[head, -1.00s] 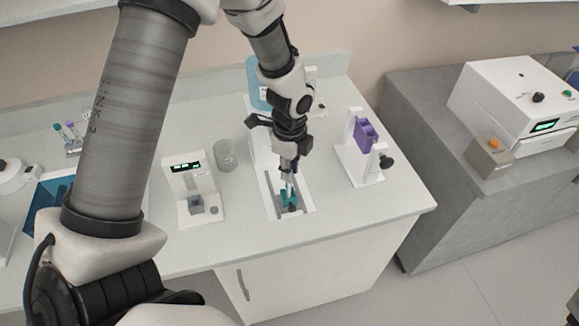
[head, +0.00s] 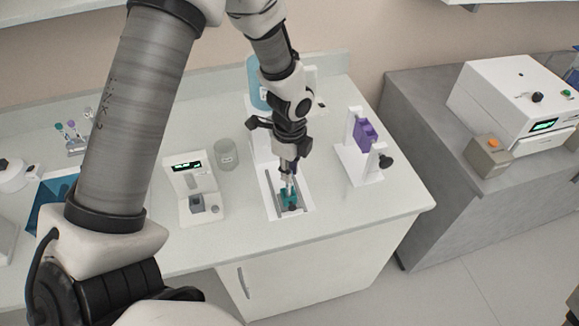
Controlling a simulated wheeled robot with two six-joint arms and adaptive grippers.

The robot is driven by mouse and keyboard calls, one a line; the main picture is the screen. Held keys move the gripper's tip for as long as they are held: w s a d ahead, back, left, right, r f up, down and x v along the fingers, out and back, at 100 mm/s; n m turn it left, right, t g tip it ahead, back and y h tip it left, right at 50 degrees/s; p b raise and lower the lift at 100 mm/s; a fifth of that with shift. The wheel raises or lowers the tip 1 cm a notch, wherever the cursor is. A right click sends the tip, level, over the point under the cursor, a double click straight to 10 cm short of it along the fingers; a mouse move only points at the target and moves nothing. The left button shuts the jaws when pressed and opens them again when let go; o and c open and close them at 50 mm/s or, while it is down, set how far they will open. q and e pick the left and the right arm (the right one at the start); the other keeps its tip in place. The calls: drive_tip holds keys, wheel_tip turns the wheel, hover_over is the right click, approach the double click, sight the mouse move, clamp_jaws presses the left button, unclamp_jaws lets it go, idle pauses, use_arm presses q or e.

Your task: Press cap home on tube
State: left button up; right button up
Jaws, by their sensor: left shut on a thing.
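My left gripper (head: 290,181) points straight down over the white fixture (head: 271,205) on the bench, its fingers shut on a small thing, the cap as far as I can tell. A teal holder (head: 289,199) sits in the fixture's slot right below the fingertips. A pale bit of the tube seems to show between fingertips and holder; tube and cap are mostly hidden by the fingers, so I cannot tell how the cap sits. My right gripper is not in view.
A white device with a display (head: 185,168) and a glass beaker (head: 225,155) stand left of the fixture. A white stand with a purple block (head: 364,134) stands to the right. A rack of tubes (head: 74,143) is at far left. The bench front is clear.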

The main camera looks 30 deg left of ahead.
use_arm(q)
drive_tip(key=shift+p, duration=0.3)
drive_tip(key=shift+f, duration=0.3)
idle(0.9)
drive_tip(key=o, duration=0.7)
drive_tip(key=shift+o, duration=0.2)
wheel_tip(320, 180, up, 12)
idle(0.3)
idle(0.6)
